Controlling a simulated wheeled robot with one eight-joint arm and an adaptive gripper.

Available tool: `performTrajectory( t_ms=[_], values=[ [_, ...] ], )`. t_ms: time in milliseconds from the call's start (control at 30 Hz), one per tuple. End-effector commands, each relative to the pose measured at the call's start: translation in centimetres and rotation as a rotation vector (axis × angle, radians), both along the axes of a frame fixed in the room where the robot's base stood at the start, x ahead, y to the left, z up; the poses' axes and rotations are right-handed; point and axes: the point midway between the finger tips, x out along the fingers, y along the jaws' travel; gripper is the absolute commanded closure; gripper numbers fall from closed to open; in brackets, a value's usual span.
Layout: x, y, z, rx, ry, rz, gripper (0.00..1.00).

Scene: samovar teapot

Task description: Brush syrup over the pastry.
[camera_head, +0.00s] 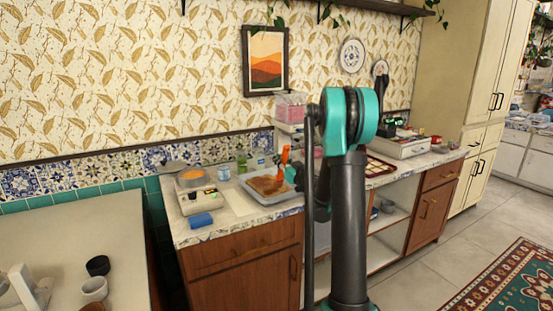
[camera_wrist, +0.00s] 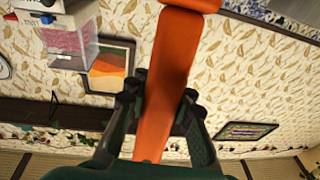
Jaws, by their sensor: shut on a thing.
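The pastry (camera_head: 268,184) is a flat brown sheet in a grey rectangular tray (camera_head: 262,201) on the counter in the head view. An orange brush (camera_head: 284,154) stands roughly upright at the tray's right side. In the wrist view, my gripper (camera_wrist: 160,97) is shut on the brush's orange handle (camera_wrist: 166,80). The bristles are out of view there, and I cannot tell in the head view whether they touch the pastry. My arm hides part of the gripper in the head view. An orange-topped bowl (camera_head: 192,174) sits on a pale appliance at left; its content is unclear.
A small jar (camera_head: 224,173) and a green bottle (camera_head: 241,163) stand behind the tray. A blue block (camera_head: 201,220) lies at the counter's front left. Pink-filled clear containers (camera_head: 290,108) are stacked behind my arm.

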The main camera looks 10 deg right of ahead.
Motion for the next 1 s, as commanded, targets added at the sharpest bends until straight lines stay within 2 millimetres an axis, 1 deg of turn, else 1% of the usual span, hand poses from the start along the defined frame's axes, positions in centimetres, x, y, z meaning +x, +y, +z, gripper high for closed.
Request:
performTrajectory(
  t_ms=[200, 367, 567, 800, 1000],
  values=[
    [-1.7, -1.2, 0.0, -0.001, 0.000, -0.002, 1.00],
    [-2.3, -1.5, -0.1, -0.001, 0.001, -0.001, 1.00],
    [-1.5, -1.2, -0.1, -0.001, 0.000, 0.001, 1.00],
    [0.4, -0.3, 0.0, 0.000, 0.000, 0.000, 1.00],
    [1.0, -0.1, 0.0, 0.000, 0.000, 0.000, 1.00]
  ],
)
